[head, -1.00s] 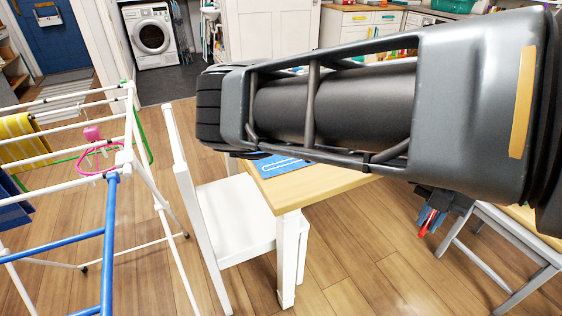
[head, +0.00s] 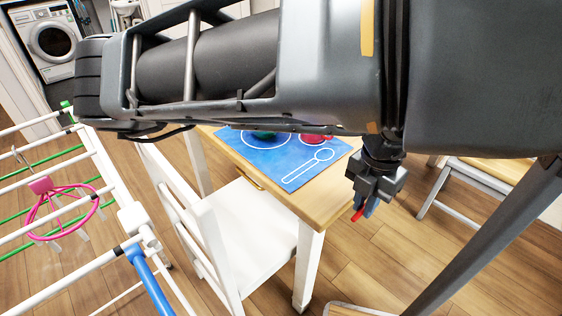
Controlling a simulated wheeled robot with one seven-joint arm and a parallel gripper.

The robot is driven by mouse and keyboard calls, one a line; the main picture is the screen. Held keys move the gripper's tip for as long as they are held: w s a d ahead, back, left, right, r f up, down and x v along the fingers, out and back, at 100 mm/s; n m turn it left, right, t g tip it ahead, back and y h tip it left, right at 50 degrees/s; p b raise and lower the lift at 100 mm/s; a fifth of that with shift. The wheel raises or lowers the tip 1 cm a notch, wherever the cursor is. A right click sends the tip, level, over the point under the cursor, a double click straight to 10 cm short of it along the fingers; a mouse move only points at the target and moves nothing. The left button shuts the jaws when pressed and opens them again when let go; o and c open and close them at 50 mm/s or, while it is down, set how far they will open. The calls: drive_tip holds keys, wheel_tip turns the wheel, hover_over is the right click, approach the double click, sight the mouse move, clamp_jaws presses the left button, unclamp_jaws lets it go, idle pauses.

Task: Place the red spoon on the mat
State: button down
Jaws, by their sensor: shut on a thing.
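The blue mat (head: 262,162) lies on the wooden table (head: 318,208), with white outlines on it, one shaped like a spoon. My gripper (head: 362,208) hangs just off the table's right edge in the head view, apart from the mat. It is shut on the red spoon (head: 357,215), of which only a small red part shows below the fingers. The rest of the spoon is hidden by the gripper. My arm covers the far part of the table and mat.
A green thing (head: 264,135) and a red thing (head: 315,137) lie on the mat's far part. A white chair (head: 245,225) stands at the table's near left side. A white drying rack (head: 105,190) stands at left, and a grey-legged stool (head: 447,190) at right.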

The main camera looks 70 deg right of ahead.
sight(298, 172)
drive_tip(key=w+d+b, duration=0.1)
drive_tip(key=w+d, duration=0.1)
drive_tip(key=w, duration=0.1)
drive_tip(key=w+d+b, duration=0.1)
drive_tip(key=w+d, duration=0.1)
drive_tip(key=w, duration=0.2)
drive_tip(key=w+d+b, duration=0.1)
drive_tip(key=w+d, duration=0.1)
drive_tip(key=w, duration=0.2)
drive_tip(key=shift+w+d, duration=0.25)
drive_tip(key=shift+d, duration=0.1)
drive_tip(key=w+d, duration=0.1)
drive_tip(key=w, duration=0.1)
drive_tip(key=w+d, duration=0.1)
drive_tip(key=shift+w+d, duration=0.2)
drive_tip(key=shift+w, duration=0.2)
drive_tip(key=shift+w+d, duration=0.2)
drive_tip(key=shift+w, duration=0.15)
drive_tip(key=shift+s+f, duration=0.1)
drive_tip(key=shift+f, duration=0.2)
drive_tip(key=shift+f, duration=0.1)
drive_tip(key=c, duration=1.6)
unclamp_jaws()
drive_tip(key=shift+f, duration=0.1)
drive_tip(key=o, duration=0.5)
